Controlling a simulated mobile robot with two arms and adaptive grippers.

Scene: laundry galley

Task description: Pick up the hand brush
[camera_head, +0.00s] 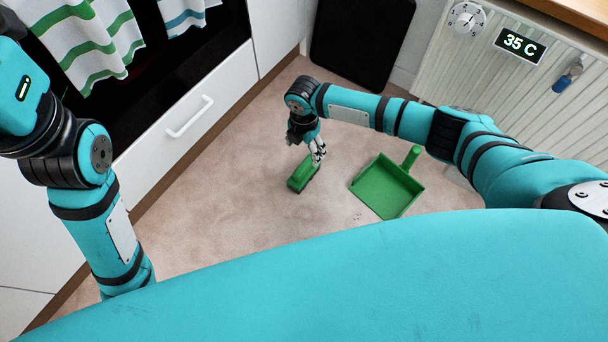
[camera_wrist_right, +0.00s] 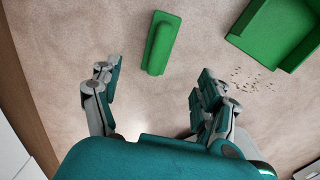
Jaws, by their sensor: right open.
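The green hand brush (camera_head: 301,174) lies on the beige floor. It also shows in the right wrist view (camera_wrist_right: 161,43), ahead of my right fingers and between their lines. My right gripper (camera_head: 317,156) reaches down over the brush in the head view and hides part of it. In the right wrist view my right gripper (camera_wrist_right: 153,88) is open with its two fingers wide apart and nothing between them. My left arm comes in at the left of the head view, but its gripper is out of sight.
A green dustpan (camera_head: 385,189) lies on the floor to the right of the brush, with small crumbs (camera_head: 357,218) near it. A white drawer front (camera_head: 190,115) stands to the left. A radiator (camera_head: 515,80) and a dark panel (camera_head: 362,40) stand behind.

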